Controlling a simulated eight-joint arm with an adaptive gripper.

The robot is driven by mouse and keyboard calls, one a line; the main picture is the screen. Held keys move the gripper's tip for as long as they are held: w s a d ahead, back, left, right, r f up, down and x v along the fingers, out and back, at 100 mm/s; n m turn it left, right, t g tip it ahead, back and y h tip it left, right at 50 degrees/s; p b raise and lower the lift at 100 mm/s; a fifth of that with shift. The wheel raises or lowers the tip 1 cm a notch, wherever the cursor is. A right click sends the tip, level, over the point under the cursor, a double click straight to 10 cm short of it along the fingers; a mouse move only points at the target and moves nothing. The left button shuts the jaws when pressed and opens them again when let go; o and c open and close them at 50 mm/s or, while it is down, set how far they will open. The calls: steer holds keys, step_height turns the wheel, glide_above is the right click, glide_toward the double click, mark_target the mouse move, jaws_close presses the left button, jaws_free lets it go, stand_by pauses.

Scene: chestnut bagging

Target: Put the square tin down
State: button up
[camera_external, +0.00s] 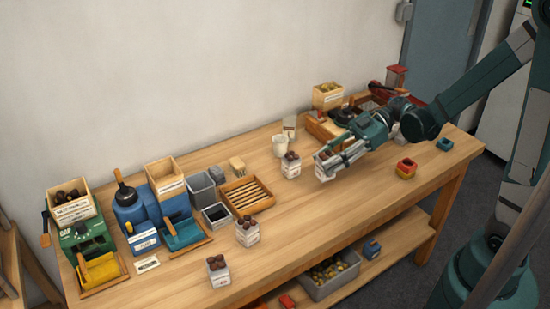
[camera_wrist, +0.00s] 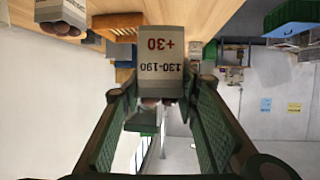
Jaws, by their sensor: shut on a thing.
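My gripper (camera_external: 335,160) is shut on a square tin, with a finger on either side of it. In the wrist view the held tin (camera_wrist: 162,45) appears upside down, with "130-190" and "+30" printed on its pale face. Brown chestnuts show at its open end. In the external view my gripper partly covers the held tin (camera_external: 321,166), low over the right half of the wooden table (camera_external: 330,212). I cannot tell whether its base touches the wood. A similar square tin with chestnuts (camera_external: 291,168) stands just to its left, apart from it.
Two more chestnut tins, one (camera_external: 247,235) and another (camera_external: 218,275), stand toward the front left. A white cup (camera_external: 280,146) is behind. The table front of my gripper is clear.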

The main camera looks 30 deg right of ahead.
steer(key=w+d+m+t, duration=0.3)
steer(key=w+d, duration=0.5)
steer(key=shift+d+h, duration=0.2)
steer(key=shift+h, duration=0.2)
steer(key=shift+w, duration=0.1)
steer(key=shift+f+b, duration=0.85)
steer(key=shift+f, duration=1.95)
steer(key=shift+f, duration=0.1)
steer(key=shift+f+b, duration=0.7)
steer(key=shift+f, duration=1.3)
steer(key=shift+f, duration=0.2)
steer(key=o, duration=0.9)
steer(key=shift+r, duration=0.15)
